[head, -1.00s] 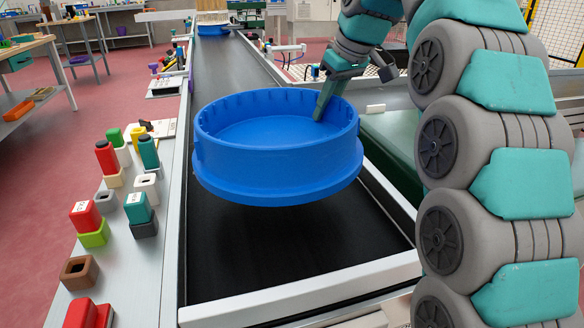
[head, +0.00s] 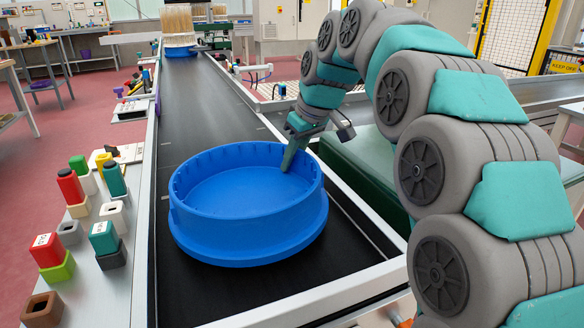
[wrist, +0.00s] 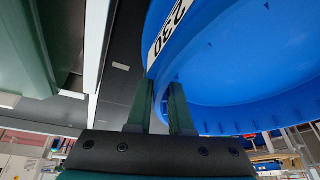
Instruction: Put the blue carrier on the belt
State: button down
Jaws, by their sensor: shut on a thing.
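The blue carrier (head: 248,236) is a large round open tub, level and empty, over the near part of the black belt (head: 192,105). I cannot tell whether its underside touches the belt or hangs just above it. My gripper (head: 291,160) is shut on the carrier's far right wall, with its fingers pointing down at the rim. The carrier's underside is hidden.
Another blue carrier (head: 180,51) holding wheat ears (head: 177,20) stands at the belt's far end. Metal rails edge the belt. Coloured blocks and holders (head: 70,187) stand on the ledge to the left. The belt between the two carriers is clear.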

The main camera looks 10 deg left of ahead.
jog(key=shift+f, duration=1)
jog(key=c, duration=0.8)
grip_release()
jog(key=shift+c, duration=0.2)
jog(key=v, duration=1.2)
jog(key=shift+s, duration=0.1)
